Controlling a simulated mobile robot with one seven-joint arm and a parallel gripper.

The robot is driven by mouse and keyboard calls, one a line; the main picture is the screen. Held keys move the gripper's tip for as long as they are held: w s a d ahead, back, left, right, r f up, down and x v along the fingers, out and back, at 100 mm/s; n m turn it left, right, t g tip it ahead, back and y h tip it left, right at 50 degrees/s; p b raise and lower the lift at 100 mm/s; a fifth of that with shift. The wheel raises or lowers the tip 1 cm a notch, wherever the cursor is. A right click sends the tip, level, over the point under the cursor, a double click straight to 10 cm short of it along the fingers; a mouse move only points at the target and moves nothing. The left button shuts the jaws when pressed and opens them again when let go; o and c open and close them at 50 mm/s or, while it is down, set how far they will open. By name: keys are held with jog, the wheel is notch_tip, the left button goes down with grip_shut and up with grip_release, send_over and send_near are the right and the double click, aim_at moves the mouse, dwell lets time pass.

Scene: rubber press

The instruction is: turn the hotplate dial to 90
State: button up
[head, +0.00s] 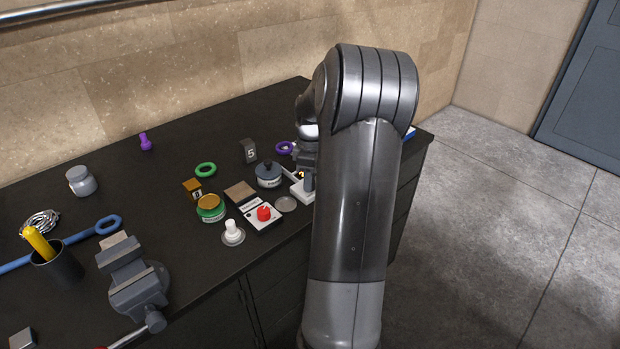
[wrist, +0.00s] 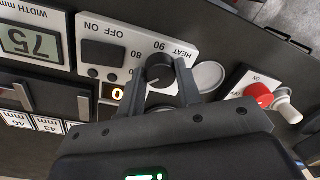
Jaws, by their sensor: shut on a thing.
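The hotplate dial (wrist: 159,69) is a dark round knob on a white panel marked HEAT (wrist: 178,38), seen upside down in the wrist view. The figures 80 and 90 stand beside the knob; I cannot make out where its pointer is. My gripper (wrist: 162,76) is shut on the dial, one finger on each side of it. A small display with orange figures (wrist: 114,93) is partly hidden by a finger; a 0 shows. In the head view my arm hides the dial, and only part of the white panel (head: 301,190) shows.
A grey disc (wrist: 209,77) lies close to the dial. Beyond it are a panel with a red knob (wrist: 259,93) and a white knob (wrist: 287,108). A width readout showing 75 (wrist: 31,41) is on the other side. A dark pot (head: 268,176) stands near my arm.

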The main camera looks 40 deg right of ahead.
jog(key=shift+m, duration=0.4)
jog(key=shift+c, duration=0.3)
jog(key=m, duration=0.4)
jog(key=shift+m, duration=0.3)
jog(key=m, duration=0.6)
jog(key=shift+t, duration=0.3)
jog(key=m, duration=0.6)
jog(key=shift+a+m, duration=0.15)
jog(key=shift+m, duration=0.25)
jog(key=m, duration=0.5)
jog(key=shift+m, duration=0.4)
jog(key=o, duration=1)
jog(key=shift+s, duration=0.1)
jog(key=shift+c, duration=0.2)
